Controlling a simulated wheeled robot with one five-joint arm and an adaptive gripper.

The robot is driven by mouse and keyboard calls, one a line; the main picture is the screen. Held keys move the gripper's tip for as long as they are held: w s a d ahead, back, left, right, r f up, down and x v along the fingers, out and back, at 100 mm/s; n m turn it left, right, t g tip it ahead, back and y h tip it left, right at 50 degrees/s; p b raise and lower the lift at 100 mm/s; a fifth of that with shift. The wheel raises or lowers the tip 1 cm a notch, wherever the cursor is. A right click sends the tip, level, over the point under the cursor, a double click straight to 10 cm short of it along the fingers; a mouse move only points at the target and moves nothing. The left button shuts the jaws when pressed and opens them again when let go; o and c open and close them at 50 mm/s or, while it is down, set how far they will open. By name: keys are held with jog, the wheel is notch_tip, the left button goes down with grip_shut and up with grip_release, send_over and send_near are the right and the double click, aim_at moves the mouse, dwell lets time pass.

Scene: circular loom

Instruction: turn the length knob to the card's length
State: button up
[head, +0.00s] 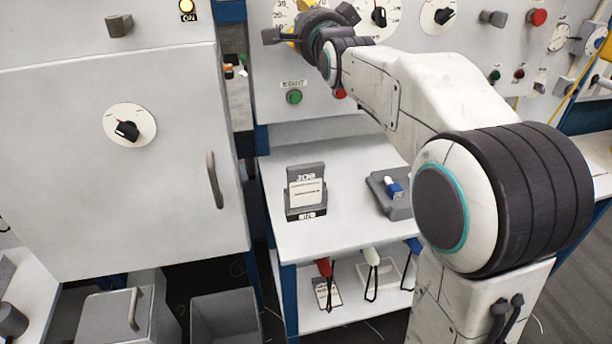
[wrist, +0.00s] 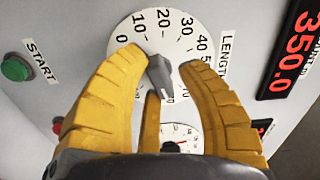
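My gripper's yellow fingers (wrist: 158,62) stand on both sides of the knob, with a gap on the right; contact on the left cannot be told. In the head view my gripper (head: 296,36) is at the panel, mostly hidden by my wrist. The job card (head: 306,193) stands in a dark holder on the shelf; its print is too small to read.
A green START button (wrist: 17,68) is left of the dial. A red display (wrist: 289,50) reads 350.0 on the right. Another dial (wrist: 186,139) lies below the knob. A blue-topped item (head: 394,188) sits right of the card. A grey cabinet (head: 60,200) stands left.

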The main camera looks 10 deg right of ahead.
jog(key=shift+o, duration=0.6)
jog(key=shift+s+r, duration=0.1)
jog(key=shift+r, duration=0.2)
jog(key=shift+f, duration=0.1)
jog(key=shift+d+f, duration=0.1)
jog(key=s+b, duration=0.4)
jog(key=s, duration=0.3)
jog(key=shift+f, duration=0.15)
jog(key=shift+c, duration=0.3)
